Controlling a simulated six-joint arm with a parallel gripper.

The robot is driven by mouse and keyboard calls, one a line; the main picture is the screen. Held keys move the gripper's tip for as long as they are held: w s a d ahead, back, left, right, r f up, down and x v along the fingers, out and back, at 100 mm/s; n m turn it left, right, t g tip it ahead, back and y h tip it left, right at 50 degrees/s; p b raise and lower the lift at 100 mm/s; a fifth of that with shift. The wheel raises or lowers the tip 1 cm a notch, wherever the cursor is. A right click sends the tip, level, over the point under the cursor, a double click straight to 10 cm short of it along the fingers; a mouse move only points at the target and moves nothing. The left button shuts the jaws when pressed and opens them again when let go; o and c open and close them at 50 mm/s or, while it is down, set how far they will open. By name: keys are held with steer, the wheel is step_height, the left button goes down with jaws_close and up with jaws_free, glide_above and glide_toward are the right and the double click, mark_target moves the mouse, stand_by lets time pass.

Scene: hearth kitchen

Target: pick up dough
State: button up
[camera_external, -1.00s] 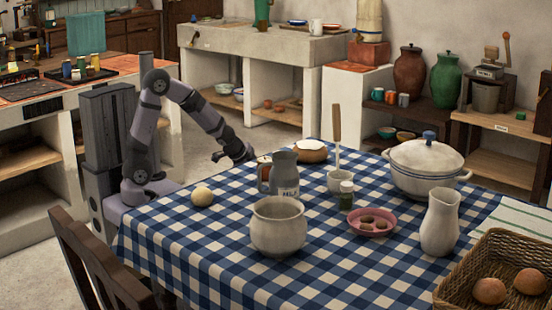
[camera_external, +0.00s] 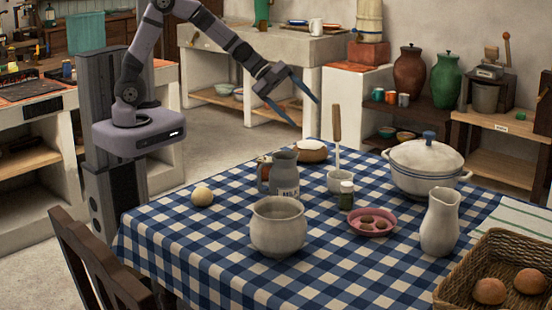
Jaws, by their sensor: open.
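The dough (camera_external: 202,194) is a small pale ball on the blue and white checked tablecloth (camera_external: 160,240), near the table's left edge. My gripper (camera_external: 306,112) is open and empty. It is raised above the table's far edge, up and to the right of the dough and well apart from it. Its two dark blue fingers are spread and point down to the right. The dough is in full view.
A grey milk jug (camera_external: 284,174), a cream pot (camera_external: 278,229), a lidded white pot (camera_external: 425,168), a pink dish (camera_external: 371,223) and a white pitcher (camera_external: 440,222) stand on the table. A wicker basket (camera_external: 450,292) is at the right. The cloth around the dough is clear.

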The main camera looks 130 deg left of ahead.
steer(key=w+d+f+m+h+p, duration=0.1)
steer(key=w+d+m+h, duration=0.1)
steer(key=d+m+h, duration=0.4)
steer(key=m+g+h+b, duration=0.2)
steer(key=h+b, duration=0.2)
steer(key=h, duration=0.3)
glide_toward(202, 193)
steer(key=a, duration=0.1)
steer(key=a+f, duration=0.1)
steer(key=a, duration=0.1)
steer(key=w+a, duration=0.1)
steer(key=a, duration=0.1)
steer(key=shift+f, duration=0.4)
steer(key=s+d+f+n+t+b, duration=0.1)
steer(key=n, duration=0.1)
steer(key=s+d+f+n+t+h+b, duration=0.1)
steer(key=n, duration=0.1)
steer(key=s+d+f+n+t+b, duration=0.1)
steer(key=d, duration=0.1)
steer(key=shift+s+f+n, duration=0.2)
steer(key=shift+n, duration=0.2)
steer(key=shift+s+d+f+n+t, duration=0.1)
steer(key=shift+s+d+n+t, duration=0.1)
steer(key=shift+n+t, duration=0.35)
steer(key=shift+g, duration=0.25)
steer(key=shift+x, duration=3.7)
steer(key=c, duration=0.9)
